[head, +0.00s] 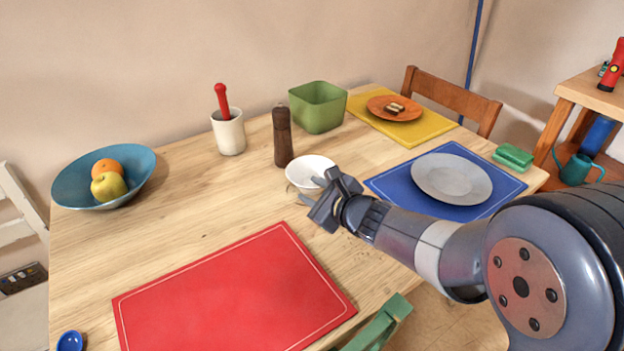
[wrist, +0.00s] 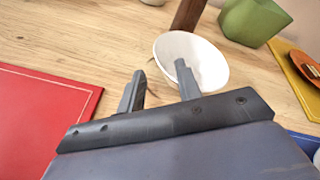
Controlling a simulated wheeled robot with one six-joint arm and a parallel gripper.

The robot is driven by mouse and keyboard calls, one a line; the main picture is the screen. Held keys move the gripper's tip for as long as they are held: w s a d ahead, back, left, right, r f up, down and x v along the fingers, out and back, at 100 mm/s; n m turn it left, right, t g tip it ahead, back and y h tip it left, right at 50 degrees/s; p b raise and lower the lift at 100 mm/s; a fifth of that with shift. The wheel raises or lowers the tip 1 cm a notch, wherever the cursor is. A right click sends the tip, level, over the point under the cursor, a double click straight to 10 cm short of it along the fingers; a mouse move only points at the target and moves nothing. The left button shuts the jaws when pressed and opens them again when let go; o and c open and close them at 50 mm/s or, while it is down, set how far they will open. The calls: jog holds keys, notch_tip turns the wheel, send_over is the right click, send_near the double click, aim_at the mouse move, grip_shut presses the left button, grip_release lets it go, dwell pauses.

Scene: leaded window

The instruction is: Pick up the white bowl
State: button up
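The white bowl (head: 305,170) stands upright on the wooden table, in front of the dark pepper mill. It also shows in the wrist view (wrist: 205,55), just beyond my fingers. My gripper (head: 311,190) is at the bowl's near side in the head view. In the wrist view my gripper (wrist: 158,82) has its two fingers apart with bare table between them. The right finger overlaps the bowl in the picture; the left finger is left of it. I cannot tell whether a finger touches the bowl.
The pepper mill (head: 282,137) and green container (head: 318,107) stand behind the bowl. A blue mat (head: 385,183) with a grey plate (head: 451,178) is to the right. A red mat (head: 235,293) lies front left. The table left of the bowl is clear.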

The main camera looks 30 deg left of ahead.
aim_at(300, 171)
jog(key=shift+x, duration=3.5)
jog(key=shift+d, duration=0.1)
jog(key=shift+f, duration=0.1)
grip_shut()
